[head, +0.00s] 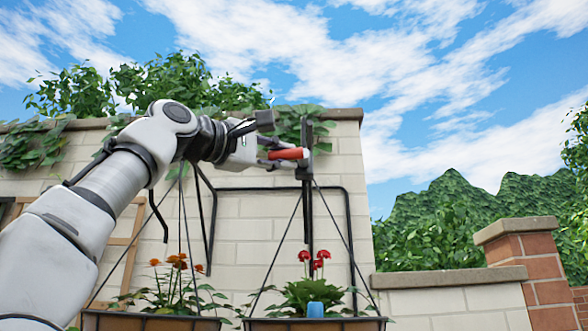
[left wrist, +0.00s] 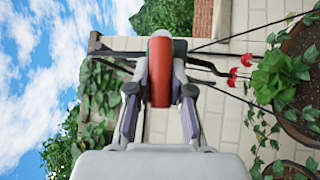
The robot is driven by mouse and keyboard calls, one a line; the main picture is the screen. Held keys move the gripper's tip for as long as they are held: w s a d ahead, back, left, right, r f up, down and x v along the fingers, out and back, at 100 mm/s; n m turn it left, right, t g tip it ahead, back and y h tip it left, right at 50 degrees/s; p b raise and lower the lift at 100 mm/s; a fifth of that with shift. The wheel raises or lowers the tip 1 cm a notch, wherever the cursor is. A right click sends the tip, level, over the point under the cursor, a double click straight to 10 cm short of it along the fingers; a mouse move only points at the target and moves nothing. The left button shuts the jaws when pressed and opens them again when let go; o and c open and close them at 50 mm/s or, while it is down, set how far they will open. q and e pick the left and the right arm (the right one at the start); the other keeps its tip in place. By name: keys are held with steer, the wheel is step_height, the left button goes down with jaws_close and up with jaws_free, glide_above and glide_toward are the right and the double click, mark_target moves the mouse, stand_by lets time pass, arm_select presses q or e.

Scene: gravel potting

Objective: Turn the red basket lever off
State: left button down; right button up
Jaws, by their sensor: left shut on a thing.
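The red lever (head: 288,154) sticks out to the left from the top of a dark upright post above the basket with red flowers. It also shows in the left wrist view (left wrist: 160,80), between the two fingers. My left gripper (head: 268,153) reaches in from the left and is shut on the lever, its fingers on either side of it. My right gripper is not in view.
A second basket (head: 150,322) with orange flowers hangs to the left. A pale brick wall (head: 240,230) with leafy vines stands behind the dark frame. A brick pillar (head: 530,265) stands at the right. Open sky lies above.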

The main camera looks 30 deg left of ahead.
arm_select(q)
steer(key=shift+d+r+m+g+p, duration=0.1)
steer(key=shift+r+m+g+p, duration=0.05)
steer(key=shift+m+g+p, duration=0.2)
steer(key=shift+w+f, duration=0.1)
steer(key=shift+f, duration=0.1)
steer(key=c, duration=1.2)
jaws_free()
steer(key=shift+o, duration=0.8)
steer(key=shift+d, duration=0.1)
steer(key=shift+s+d+r, duration=0.15)
steer(key=shift+s+r, duration=0.05)
steer(key=shift+a, duration=0.2)
